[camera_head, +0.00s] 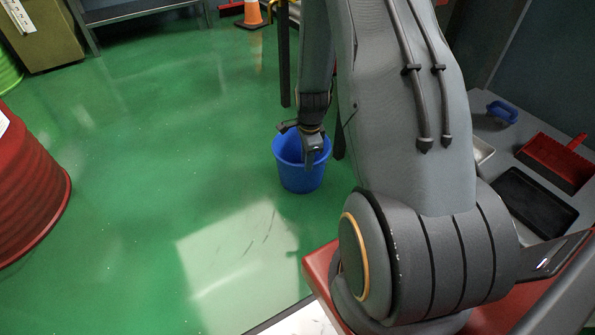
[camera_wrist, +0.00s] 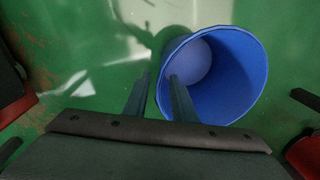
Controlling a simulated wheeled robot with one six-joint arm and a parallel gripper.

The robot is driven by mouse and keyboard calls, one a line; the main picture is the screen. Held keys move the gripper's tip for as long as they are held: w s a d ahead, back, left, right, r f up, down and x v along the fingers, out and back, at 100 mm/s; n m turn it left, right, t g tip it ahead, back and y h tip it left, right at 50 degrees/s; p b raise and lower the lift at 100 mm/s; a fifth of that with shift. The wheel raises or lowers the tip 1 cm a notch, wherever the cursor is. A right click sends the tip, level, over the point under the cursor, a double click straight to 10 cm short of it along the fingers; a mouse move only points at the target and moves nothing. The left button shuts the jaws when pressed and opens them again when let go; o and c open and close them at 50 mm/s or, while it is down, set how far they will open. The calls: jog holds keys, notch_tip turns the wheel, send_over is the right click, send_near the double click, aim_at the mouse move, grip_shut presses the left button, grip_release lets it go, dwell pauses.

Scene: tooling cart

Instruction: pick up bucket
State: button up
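The blue bucket (camera_head: 300,178) stands upright on the green floor in the head view, left of my arm. In the wrist view the bucket (camera_wrist: 240,90) is seen from above, with its pale round bottom showing inside. My gripper (camera_head: 314,146) points down at the bucket's rim. In the wrist view my gripper (camera_wrist: 160,76) is open, with one finger outside the bucket and the other inside it. The near wall lies between the fingers, with gaps visible. Whether either finger touches the wall cannot be told.
A red drum (camera_head: 30,185) stands at the left. An orange cone (camera_head: 253,15) is at the back. A grey cart top (camera_head: 492,130) on the right holds a red dustpan (camera_head: 555,163), a black tray (camera_head: 536,203) and a blue-handled brush (camera_head: 502,112). The floor left of the bucket is clear.

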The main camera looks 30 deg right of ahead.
aim_at(307, 174)
jog(key=shift+w+d+f+b, duration=0.15)
jog(key=shift+f+b, duration=0.25)
jog(key=shift+f, duration=0.4)
jog(key=shift+w+a+f+b, duration=0.1)
jog(key=shift+w+f+b, duration=0.2)
jog(key=shift+f, duration=0.5)
jog(key=shift+w+d+f+b, duration=0.1)
jog(key=shift+f+b, duration=0.35)
jog(key=shift+f, duration=0.35)
jog(key=f+b, duration=0.2)
jog(key=f, duration=0.1)
jog(key=d+f+b, duration=0.1)
jog(key=f+b, duration=0.1)
jog(key=shift+w, duration=0.2)
grip_shut()
